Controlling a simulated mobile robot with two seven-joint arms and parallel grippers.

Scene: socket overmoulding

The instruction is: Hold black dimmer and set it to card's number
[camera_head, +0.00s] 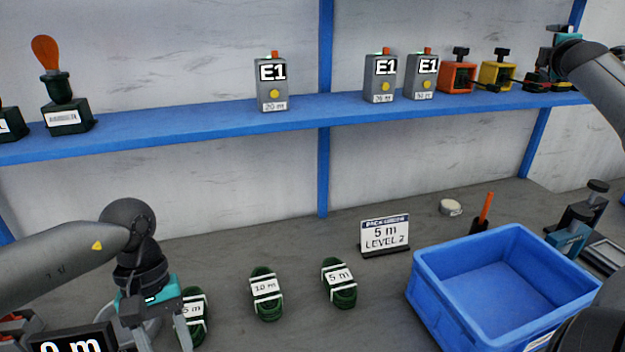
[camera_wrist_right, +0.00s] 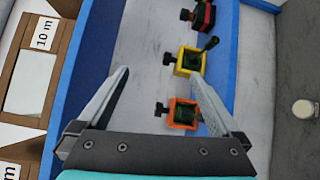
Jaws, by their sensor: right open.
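A black dimmer (camera_wrist_right: 203,14) with red on it stands at the far right of the shelf row, at the top of the right wrist view. It also shows in the head view (camera_head: 537,80), partly hidden by my right gripper. A yellow dimmer (camera_head: 496,73) and an orange dimmer (camera_head: 457,76) stand beside it.
The blue shelf (camera_head: 200,118) also bears grey E1 boxes (camera_head: 271,85) and an orange bulb on a stand (camera_head: 68,90). Below are more green coils (camera_head: 266,294), a blue crate (camera_head: 440,310) and a white disc (camera_head: 450,207). The bench behind the coils is mostly clear.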

